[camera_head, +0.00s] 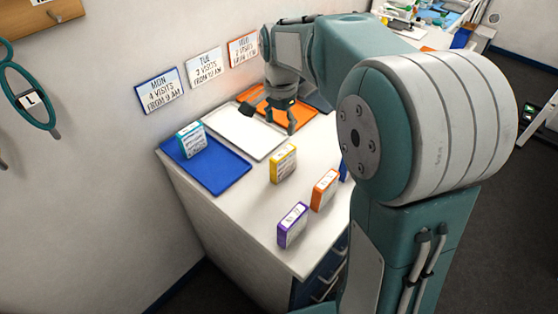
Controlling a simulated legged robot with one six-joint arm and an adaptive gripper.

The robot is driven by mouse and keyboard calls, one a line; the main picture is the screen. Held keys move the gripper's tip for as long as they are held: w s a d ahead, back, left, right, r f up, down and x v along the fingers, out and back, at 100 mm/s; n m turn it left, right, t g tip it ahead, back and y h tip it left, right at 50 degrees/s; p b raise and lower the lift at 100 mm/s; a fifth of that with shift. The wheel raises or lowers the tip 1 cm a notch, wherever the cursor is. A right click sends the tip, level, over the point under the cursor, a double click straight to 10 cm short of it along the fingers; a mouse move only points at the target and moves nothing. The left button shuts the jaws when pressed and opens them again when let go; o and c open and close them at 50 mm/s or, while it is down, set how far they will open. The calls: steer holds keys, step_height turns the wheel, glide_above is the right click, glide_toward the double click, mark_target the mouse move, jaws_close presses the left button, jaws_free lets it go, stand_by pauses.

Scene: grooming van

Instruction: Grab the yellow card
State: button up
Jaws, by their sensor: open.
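The yellow card (283,163) is a small upright block with a white printed face and a yellow edge. It stands on the white counter, in front of the white tray (243,131) and right of the blue tray (221,179). My gripper (270,118) hangs above the back of the counter, near the white tray and the orange tray (277,102). Its dark fingers are apart with nothing between them. It is behind the yellow card in the picture and not touching it.
A teal card (191,139) stands on the blue tray. An orange card (324,190) and a purple card (292,225) stand nearer the counter's front edge. Day signs (160,91) hang on the wall behind. My arm hides the counter's right part.

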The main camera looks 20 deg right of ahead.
mark_target(282, 152)
steer(key=shift+w+f, duration=0.15)
steer(key=shift+f, duration=0.15)
steer(key=f, duration=0.4)
steer(key=shift+d+f, duration=0.3)
steer(key=shift+f, duration=0.1)
steer(key=shift+a+f, duration=0.15)
steer(key=shift+f, duration=0.5)
steer(key=f, duration=0.3)
steer(key=shift+s+f, duration=0.2)
steer(key=shift+f, duration=0.15)
steer(key=shift+d+f, duration=0.3)
steer(key=shift+f, duration=0.1)
steer(key=shift+a, duration=0.1)
jaws_close()
